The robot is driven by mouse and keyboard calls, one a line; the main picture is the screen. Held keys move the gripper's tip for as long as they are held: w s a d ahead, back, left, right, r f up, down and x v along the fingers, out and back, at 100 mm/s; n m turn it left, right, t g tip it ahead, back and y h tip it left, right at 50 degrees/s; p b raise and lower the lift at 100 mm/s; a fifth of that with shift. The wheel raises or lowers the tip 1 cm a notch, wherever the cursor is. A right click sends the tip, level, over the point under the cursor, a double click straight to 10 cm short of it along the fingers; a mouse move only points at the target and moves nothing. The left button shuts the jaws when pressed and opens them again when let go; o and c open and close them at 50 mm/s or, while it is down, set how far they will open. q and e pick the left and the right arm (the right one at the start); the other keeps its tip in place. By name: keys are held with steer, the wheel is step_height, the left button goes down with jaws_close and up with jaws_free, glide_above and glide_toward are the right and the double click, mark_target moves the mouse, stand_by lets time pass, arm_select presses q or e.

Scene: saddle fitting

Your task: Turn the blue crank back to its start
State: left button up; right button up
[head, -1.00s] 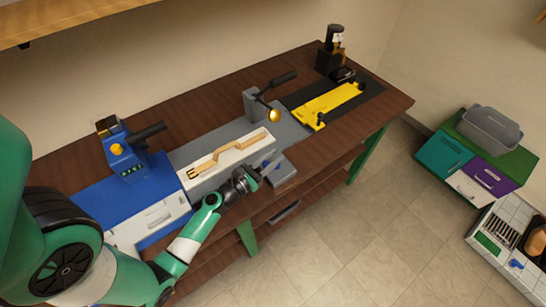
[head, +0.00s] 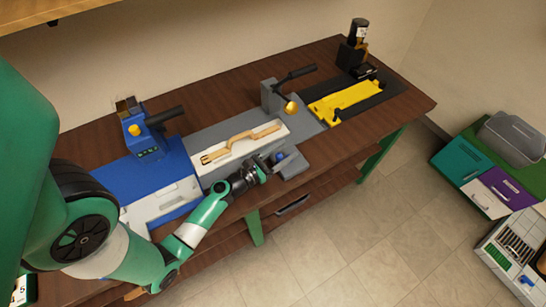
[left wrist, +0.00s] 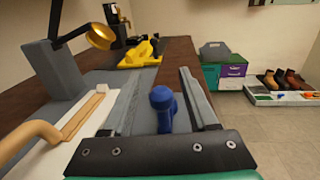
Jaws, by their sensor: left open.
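The blue crank (head: 280,157) is a small blue knob on the grey fixture at the bench's front edge. In the left wrist view the blue crank (left wrist: 163,103) stands upright between the two fingers, with visible gaps on both sides. My left gripper (head: 272,163) is open at the crank; its spread fingers also show in the left wrist view (left wrist: 161,88). The crank's lower part is hidden behind the gripper's body in the left wrist view. My right gripper is in neither view.
A pale wooden neck-like piece (head: 240,144) lies on a white block left of the crank. A grey post with a black lever and brass ball (head: 291,107) stands behind. A yellow fixture (head: 346,101) is further right. Open floor (head: 340,240) lies before the bench.

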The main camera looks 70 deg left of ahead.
arm_select(q)
steer(key=v, duration=1)
steer(key=shift+s+d, duration=0.15)
steer(key=shift+s, duration=0.2)
